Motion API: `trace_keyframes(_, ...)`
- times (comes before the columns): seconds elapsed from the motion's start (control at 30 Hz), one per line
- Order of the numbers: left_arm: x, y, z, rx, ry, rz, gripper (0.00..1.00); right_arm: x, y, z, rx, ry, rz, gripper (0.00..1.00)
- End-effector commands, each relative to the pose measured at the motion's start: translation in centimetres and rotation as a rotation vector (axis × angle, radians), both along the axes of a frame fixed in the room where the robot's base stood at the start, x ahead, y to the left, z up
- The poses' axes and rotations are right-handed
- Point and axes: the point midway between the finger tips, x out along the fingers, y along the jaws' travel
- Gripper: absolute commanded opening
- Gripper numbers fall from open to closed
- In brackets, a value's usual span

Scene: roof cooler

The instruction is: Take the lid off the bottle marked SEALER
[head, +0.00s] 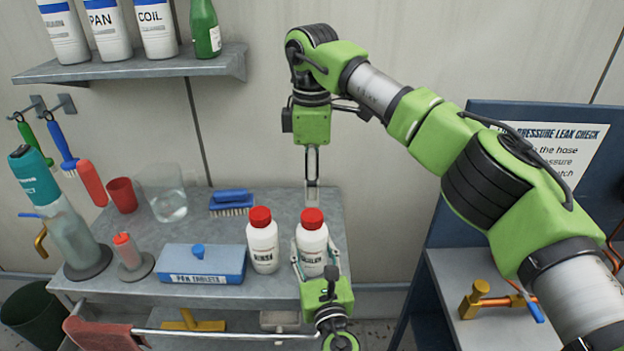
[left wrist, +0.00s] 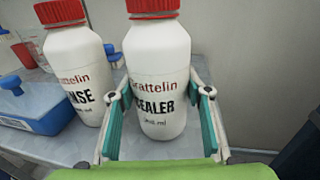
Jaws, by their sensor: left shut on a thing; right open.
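The SEALER bottle (head: 312,243) is white with a red lid (head: 312,219) and stands upright near the right end of the grey bench. My left gripper (head: 316,264) is shut around its body from the front. In the left wrist view the bottle (left wrist: 158,70) stands between the two teal pads, its label reading SEALER and its red lid (left wrist: 153,7) on top, partly cut off. My right gripper (head: 312,190) is open and empty, pointing down above the red lid; the exact gap in depth is hard to tell.
A similar RINSE bottle (head: 263,246) with a red lid stands close on the left. A blue tablet box (head: 203,265), a blue brush (head: 231,203) and a clear beaker (head: 166,200) are also on the bench (head: 225,285). A shelf (head: 130,67) with bottles hangs at upper left.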

Motion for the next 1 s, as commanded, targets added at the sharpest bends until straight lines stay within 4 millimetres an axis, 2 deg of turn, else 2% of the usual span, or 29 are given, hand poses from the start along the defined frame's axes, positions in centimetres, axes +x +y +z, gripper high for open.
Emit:
trace_keyframes(0.3, 0.0, 0.0, -0.1, 0.000, 0.002, 0.000, 0.00, -0.1, -0.1, -4.8, -0.001, 0.004, -0.001, 0.46)
trace_keyframes(0.5, 0.0, 0.0, -0.1, 0.000, 0.002, 0.000, 0.00, 0.0, 0.0, -7.0, -0.001, 0.002, 0.000, 0.46)
trace_keyframes(0.87, 0.0, 0.0, -0.1, 0.000, 0.002, 0.000, 0.00, 0.0, 0.0, -7.6, 0.000, 0.001, 0.000, 0.46)
trace_keyframes(0.9, 0.0, 0.0, -0.1, 0.000, 0.002, 0.000, 0.00, 0.0, 0.0, -7.6, 0.000, 0.001, 0.000, 0.40)
trace_keyframes(1.0, 0.0, 0.0, -0.1, 0.000, 0.002, 0.000, 0.00, 0.0, 0.0, -7.6, 0.000, 0.001, 0.000, 0.14)
